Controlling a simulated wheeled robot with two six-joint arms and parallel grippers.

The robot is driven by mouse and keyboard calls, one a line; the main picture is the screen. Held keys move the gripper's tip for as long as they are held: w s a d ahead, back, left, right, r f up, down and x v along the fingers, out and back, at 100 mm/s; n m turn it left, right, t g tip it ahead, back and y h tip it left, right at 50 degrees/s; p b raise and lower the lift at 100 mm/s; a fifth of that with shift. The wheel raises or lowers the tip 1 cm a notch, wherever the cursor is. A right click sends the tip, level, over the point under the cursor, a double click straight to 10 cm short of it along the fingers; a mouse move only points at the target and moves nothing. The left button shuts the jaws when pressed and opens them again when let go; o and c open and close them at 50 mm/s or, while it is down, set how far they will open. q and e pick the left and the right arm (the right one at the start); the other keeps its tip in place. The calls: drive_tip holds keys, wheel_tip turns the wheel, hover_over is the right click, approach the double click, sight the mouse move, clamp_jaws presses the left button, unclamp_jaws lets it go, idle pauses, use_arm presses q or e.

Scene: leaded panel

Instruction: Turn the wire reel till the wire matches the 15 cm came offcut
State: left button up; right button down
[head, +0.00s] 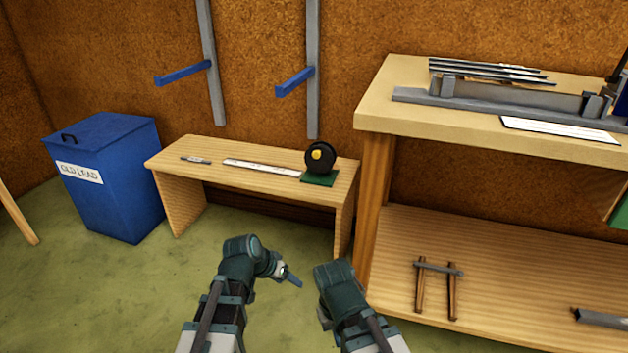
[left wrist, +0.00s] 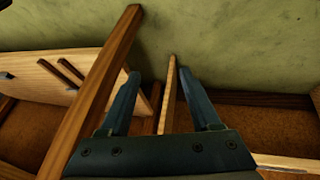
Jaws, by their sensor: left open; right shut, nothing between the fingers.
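The wire reel (head: 320,157), black with a yellow hub, stands upright on a green base at the right end of the low wooden bench. A white strip (head: 262,167) like a ruler lies left of it. A short grey piece (head: 195,160) lies further left; I cannot tell if it is the came offcut. No wire can be made out. My left gripper (head: 290,276) is in front of the bench and below its top; its fingers are apart and empty in the left wrist view (left wrist: 160,85). My right gripper (head: 336,276) is beside it, away from the reel, its fingers hidden.
A taller workbench (head: 375,110) with metal strips stands right, its lower shelf (head: 400,235) holding a small wooden-legged stand (head: 438,285). A blue bin (head: 115,185) labelled "OLD LEAD" stands left. Blue wall brackets (head: 182,74) jut out above the low bench. Green floor before it is clear.

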sight(315, 155)
use_arm(q)
drive_tip(key=w+d+r+m+t+h, duration=0.25)
drive_tip(key=w+d+t, duration=0.2)
drive_tip(key=w, duration=0.45)
drive_tip(key=w+a+r+n+t+y, duration=0.1)
drive_tip(key=w+r+n+t, duration=0.2)
drive_tip(key=w+r+t, duration=0.5)
drive_tip(key=w+r, duration=0.6)
drive_tip(key=shift+w+a+b, duration=0.2)
drive_tip(key=shift+a+b, duration=0.1)
drive_tip(key=shift+b, duration=0.05)
drive_tip(key=shift+w+r+t, duration=0.1)
drive_tip(key=shift+t, duration=0.15)
drive_tip(key=x, duration=1.3)
drive_tip(key=shift+w+d, duration=0.1)
drive_tip(key=shift+w, duration=0.25)
clamp_jaws()
